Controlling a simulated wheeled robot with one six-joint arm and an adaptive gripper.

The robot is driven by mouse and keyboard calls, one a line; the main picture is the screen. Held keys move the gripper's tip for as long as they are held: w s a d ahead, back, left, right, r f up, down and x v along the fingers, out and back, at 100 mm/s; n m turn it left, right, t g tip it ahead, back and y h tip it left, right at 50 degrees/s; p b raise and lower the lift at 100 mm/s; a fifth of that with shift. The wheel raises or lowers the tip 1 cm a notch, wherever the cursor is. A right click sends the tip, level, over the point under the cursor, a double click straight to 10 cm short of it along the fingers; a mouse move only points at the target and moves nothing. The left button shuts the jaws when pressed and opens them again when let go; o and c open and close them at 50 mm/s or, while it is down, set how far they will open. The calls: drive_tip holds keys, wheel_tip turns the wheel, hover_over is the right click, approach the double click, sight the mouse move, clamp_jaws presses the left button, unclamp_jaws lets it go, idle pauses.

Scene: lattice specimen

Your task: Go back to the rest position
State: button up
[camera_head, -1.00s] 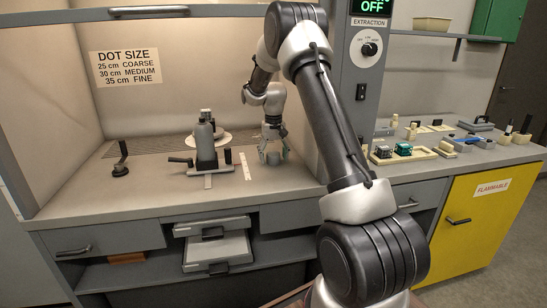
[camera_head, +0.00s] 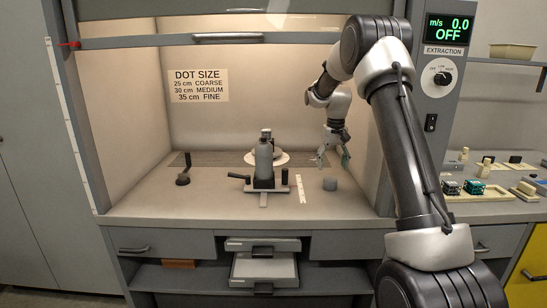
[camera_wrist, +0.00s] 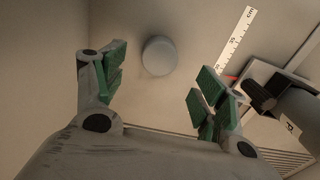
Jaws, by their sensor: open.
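My gripper (camera_head: 333,155) is inside the fume hood, above the worktop and right of the spray stand. In the wrist view my gripper (camera_wrist: 155,88) has its two green-padded fingers wide apart with nothing between them. A small grey cylinder (camera_head: 329,184) stands on the hood worktop just in front of and below my gripper. In the wrist view the cylinder (camera_wrist: 159,56) shows as a round top beyond the fingertips, apart from both fingers.
A stand with a grey bottle (camera_head: 264,163) and a pale round plate (camera_head: 281,158) is left of my gripper. A white ruler strip (camera_head: 300,188) lies between stand and cylinder. A dark clamp (camera_head: 183,178) stands at left. Trays (camera_head: 497,206) lie on the right bench.

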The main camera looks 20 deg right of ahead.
drive_tip(key=shift+g, duration=0.4)
drive_tip(key=s+f, duration=0.3)
drive_tip(key=s, duration=0.1)
drive_tip(key=shift+a, duration=0.35)
drive_tip(key=s, duration=0.2)
drive_tip(key=s+r, duration=0.1)
drive_tip(key=shift+s+a+n, duration=0.15)
drive_tip(key=shift+a+n, duration=0.15)
drive_tip(key=shift+a, duration=0.05)
drive_tip(key=s+a+r+n+t, duration=0.1)
drive_tip(key=s+a+r, duration=0.2)
drive_tip(key=s, duration=0.8)
drive_tip(key=s+a+r+t, duration=0.2)
drive_tip(key=s+r, duration=0.5)
drive_tip(key=s, duration=0.4)
drive_tip(key=s+a+r+n+t, duration=0.1)
drive_tip(key=s+r, duration=0.4)
drive_tip(key=s, duration=0.6)
drive_tip(key=a+t, duration=0.1)
drive_tip(key=a, duration=0.1)
drive_tip(key=shift+a+r+n, duration=0.15)
drive_tip(key=shift+a+n, duration=0.15)
drive_tip(key=shift+o, duration=0.4)
drive_tip(key=shift+s, duration=0.1)
